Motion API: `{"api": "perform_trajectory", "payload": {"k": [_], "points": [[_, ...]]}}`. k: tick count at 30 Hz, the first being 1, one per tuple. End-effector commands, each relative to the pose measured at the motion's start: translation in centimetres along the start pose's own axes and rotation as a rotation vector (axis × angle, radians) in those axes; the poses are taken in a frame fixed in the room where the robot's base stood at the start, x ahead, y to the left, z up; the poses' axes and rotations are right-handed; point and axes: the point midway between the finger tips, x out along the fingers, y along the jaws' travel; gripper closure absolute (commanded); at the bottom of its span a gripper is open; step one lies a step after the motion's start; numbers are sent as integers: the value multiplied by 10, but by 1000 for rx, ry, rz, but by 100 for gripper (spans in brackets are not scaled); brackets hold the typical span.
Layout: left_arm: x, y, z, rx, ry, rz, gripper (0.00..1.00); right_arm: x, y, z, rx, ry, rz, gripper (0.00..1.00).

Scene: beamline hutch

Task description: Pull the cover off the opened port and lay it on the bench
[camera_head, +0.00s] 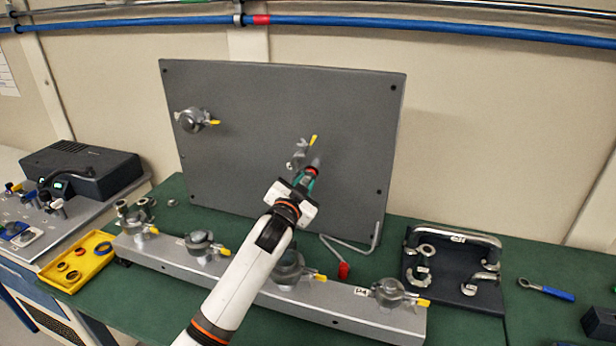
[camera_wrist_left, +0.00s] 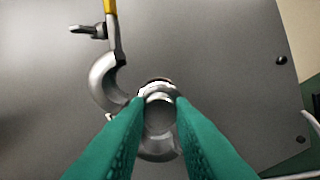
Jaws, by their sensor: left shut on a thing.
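The grey upright panel (camera_head: 250,120) carries the opened port, whose clamp (camera_head: 299,156) hangs open with its yellow handle up. The open clamp also shows in the left wrist view (camera_wrist_left: 102,78), left of the fingers. My left gripper (camera_head: 312,176) reaches the panel just right of this clamp. In the left wrist view its green fingers (camera_wrist_left: 158,103) are shut on a round metal cover (camera_wrist_left: 159,119). I cannot tell whether the cover still touches the port. The green bench (camera_head: 465,245) lies below. My right gripper is not in view.
A second clamped port (camera_head: 194,120) sits at the panel's upper left. A grey rail (camera_head: 345,304) with several clamped ports crosses the bench front. A yellow tray (camera_head: 83,274), a red-handled hook (camera_head: 343,269), a dark fittings holder (camera_head: 452,290) and a blue-handled tool (camera_head: 545,289) stand around.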

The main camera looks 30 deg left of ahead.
Motion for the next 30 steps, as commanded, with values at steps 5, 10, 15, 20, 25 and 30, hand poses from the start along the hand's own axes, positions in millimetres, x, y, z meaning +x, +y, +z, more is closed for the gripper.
{"api": "perform_trajectory", "payload": {"k": [5,10,15,20,25,30], "points": [[-4,0,1,-1,-1,1,100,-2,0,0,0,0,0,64],[-7,0,1,-1,-1,1,100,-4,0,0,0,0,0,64],[-11,0,0,0,0,1,100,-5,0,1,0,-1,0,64],[-13,1,1,0,-1,1,100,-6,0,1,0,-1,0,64],[-13,0,0,0,-1,1,100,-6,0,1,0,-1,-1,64],[-14,0,1,0,-1,1,100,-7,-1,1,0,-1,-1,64]]}}
